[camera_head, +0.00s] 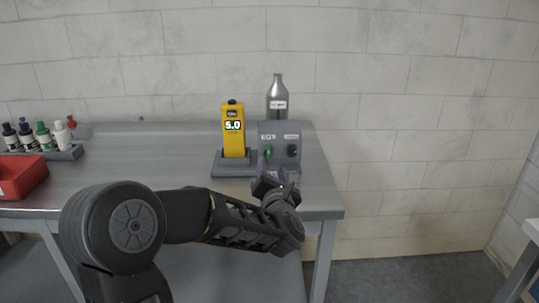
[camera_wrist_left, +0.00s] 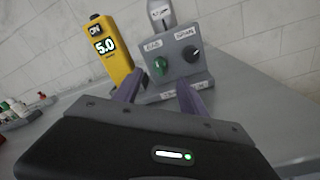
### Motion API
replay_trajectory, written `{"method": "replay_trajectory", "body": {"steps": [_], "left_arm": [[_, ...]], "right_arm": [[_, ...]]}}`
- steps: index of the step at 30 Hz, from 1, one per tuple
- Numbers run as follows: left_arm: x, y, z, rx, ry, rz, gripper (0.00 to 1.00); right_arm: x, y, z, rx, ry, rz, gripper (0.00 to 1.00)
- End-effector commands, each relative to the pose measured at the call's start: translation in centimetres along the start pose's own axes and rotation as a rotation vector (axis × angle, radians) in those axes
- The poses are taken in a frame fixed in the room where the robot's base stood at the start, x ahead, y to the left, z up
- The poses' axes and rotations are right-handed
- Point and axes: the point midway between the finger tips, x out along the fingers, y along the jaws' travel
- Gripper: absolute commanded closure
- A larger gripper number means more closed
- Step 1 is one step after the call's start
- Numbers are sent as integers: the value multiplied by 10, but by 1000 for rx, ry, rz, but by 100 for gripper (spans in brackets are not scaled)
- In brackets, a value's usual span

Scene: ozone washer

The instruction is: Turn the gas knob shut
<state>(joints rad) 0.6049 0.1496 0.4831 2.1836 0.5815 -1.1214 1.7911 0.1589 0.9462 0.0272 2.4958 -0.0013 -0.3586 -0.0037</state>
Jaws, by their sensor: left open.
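The grey control box (camera_head: 279,132) stands near the right end of the metal table. It has a green knob (camera_head: 268,152) on the left and a black knob (camera_head: 292,151) on the right, each under a small label. In the left wrist view the left label seems to read GAS, above the green knob (camera_wrist_left: 160,65); the other label is hard to read. My left gripper (camera_wrist_left: 160,86) is open, its purple fingers spread, pointing at the box. The green knob shows beyond and between the fingertips. I cannot tell how much gap is left. My right gripper is out of view.
A yellow meter (camera_head: 234,133) reading 5.0 stands in a grey base just left of the box. A silver bottle (camera_head: 278,103) is behind the box. Several small bottles in a rack (camera_head: 66,154) and a red bin (camera_head: 20,176) are at the left. The table middle is clear.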

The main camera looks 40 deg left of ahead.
Motion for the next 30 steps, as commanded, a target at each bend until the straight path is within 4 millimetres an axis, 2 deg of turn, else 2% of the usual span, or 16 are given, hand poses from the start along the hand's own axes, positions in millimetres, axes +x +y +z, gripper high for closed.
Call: {"method": "replay_trajectory", "body": {"steps": [5, 15, 18, 28, 30], "left_arm": [[12, 0, 0, 0, 1, 0, 51], [62, 1, 1, -1, 1, 0, 51], [72, 1, 0, -1, 2, 1, 51], [78, 0, 0, 0, 0, 0, 51], [78, 0, 0, 0, 0, 1, 55]], "right_arm": [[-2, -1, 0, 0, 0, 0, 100], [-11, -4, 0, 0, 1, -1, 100], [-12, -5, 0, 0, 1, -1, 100], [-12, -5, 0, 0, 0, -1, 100], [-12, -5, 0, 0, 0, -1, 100]]}}
